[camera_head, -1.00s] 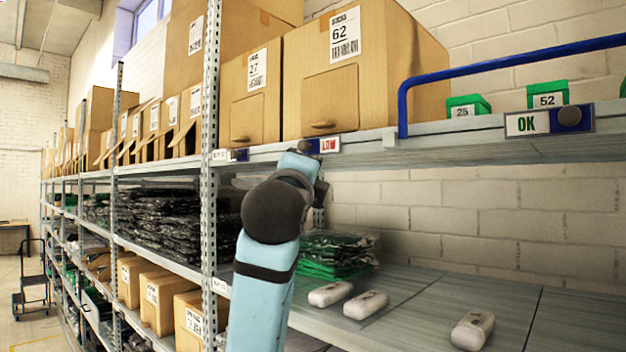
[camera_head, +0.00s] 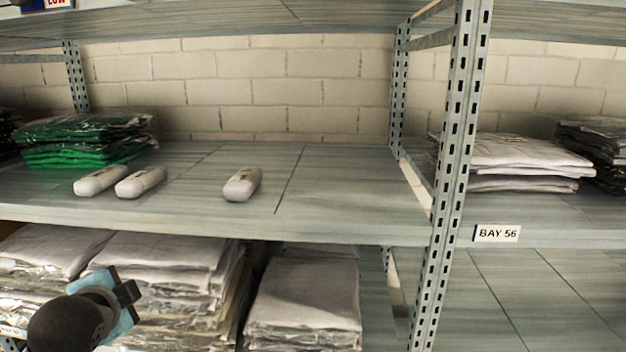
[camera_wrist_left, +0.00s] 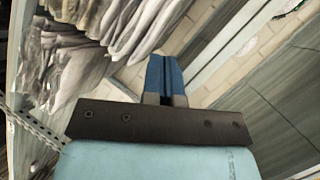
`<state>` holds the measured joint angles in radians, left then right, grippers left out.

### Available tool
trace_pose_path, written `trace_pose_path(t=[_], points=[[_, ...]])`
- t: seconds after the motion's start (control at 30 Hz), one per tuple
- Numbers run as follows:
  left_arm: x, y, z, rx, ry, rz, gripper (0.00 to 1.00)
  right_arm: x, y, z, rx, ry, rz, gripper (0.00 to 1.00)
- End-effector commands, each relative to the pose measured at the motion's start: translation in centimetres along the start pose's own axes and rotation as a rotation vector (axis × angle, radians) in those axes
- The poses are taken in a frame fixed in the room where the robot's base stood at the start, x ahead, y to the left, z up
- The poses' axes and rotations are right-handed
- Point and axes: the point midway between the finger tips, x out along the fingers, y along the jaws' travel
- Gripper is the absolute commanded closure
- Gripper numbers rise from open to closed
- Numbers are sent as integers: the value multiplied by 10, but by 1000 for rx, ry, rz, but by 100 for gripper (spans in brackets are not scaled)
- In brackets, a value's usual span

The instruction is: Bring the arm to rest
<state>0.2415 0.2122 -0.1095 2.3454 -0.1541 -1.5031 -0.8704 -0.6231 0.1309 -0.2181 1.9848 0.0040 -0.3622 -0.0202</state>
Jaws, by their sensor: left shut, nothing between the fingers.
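My left arm shows at the lower left of the head view, with the left gripper (camera_head: 127,292) low in front of the lower shelf's stacks. In the left wrist view the gripper's blue fingers (camera_wrist_left: 163,75) are together with nothing between them. They point toward the shelving and touch nothing that I can make out. My right gripper is not in view.
Three white rounded devices (camera_head: 242,184) lie on the middle shelf (camera_head: 330,215), beside green bagged garments (camera_head: 80,140). A perforated upright (camera_head: 460,150) stands right of centre, near a BAY 56 label (camera_head: 496,233).

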Motion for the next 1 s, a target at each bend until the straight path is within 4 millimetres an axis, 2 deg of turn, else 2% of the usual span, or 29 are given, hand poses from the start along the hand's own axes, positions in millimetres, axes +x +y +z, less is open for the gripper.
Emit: trace_pose_path(t=[0.03, 0.2, 0.3, 0.4, 0.6, 0.8, 1.0], points=[[0, 36, 12, -56, -17, 73, 100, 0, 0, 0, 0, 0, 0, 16], [-18, 138, 48, -280, -103, 286, 100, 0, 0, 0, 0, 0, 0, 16], [-38, 192, 69, -410, -180, 398, 100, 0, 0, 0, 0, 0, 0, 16], [-60, 234, 87, -522, -259, 485, 100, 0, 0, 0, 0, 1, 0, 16], [-102, 292, 113, -689, -403, 602, 100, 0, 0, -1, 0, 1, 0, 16], [-143, 333, 134, -821, -543, 683, 100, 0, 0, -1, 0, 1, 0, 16], [-101, 360, 121, -849, -380, 631, 100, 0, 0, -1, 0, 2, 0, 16]])
